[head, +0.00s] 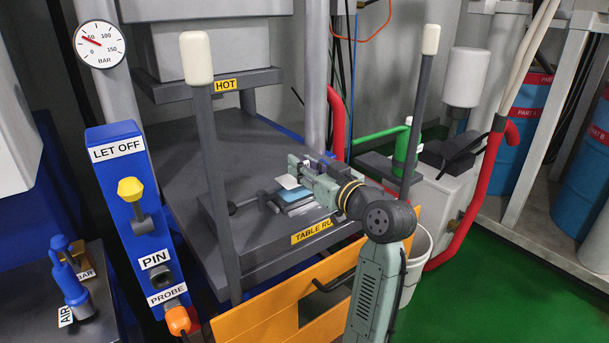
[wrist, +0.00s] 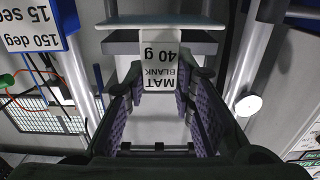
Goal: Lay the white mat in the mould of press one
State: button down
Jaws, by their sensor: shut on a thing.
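My gripper (head: 299,172) reaches in over the dark press table, low and near its front edge. It is shut on the white mat (head: 288,182), which shows as a small pale piece at the fingertips. In the wrist view the mat (wrist: 164,50) reads "MAT BLANK 40 g" upside down and sticks out past the fingertips (wrist: 160,84). A blue and grey block (head: 295,199), perhaps the mould, lies just below the gripper on the table. My gripper partly hides it, and I cannot tell whether the mat touches it.
The press table (head: 190,150) stands between upright posts under a plate marked "HOT" (head: 224,85). A blue "LET OFF" panel (head: 118,150) is at left. An orange front panel (head: 265,305), white bucket (head: 418,250) and green bottle (head: 406,150) are nearby. Green floor is clear at right.

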notch_tip(320, 180, down, 3)
jog(key=shift+f+p, duration=0.1)
jog(key=shift+p, duration=0.35)
jog(key=shift+f+b, duration=0.3)
jog(key=shift+b, duration=0.05)
jog(key=c, duration=1.4)
grip_release()
jog(key=shift+r, duration=0.1)
jog(key=shift+o, duration=0.2)
jog(key=shift+r+p, duration=0.25)
jog(key=shift+p, duration=0.1)
jog(key=shift+s+d+f, duration=0.15)
jog(key=shift+s+d, duration=0.1)
jog(key=b+v, duration=0.3)
jog(key=v, duration=0.8)
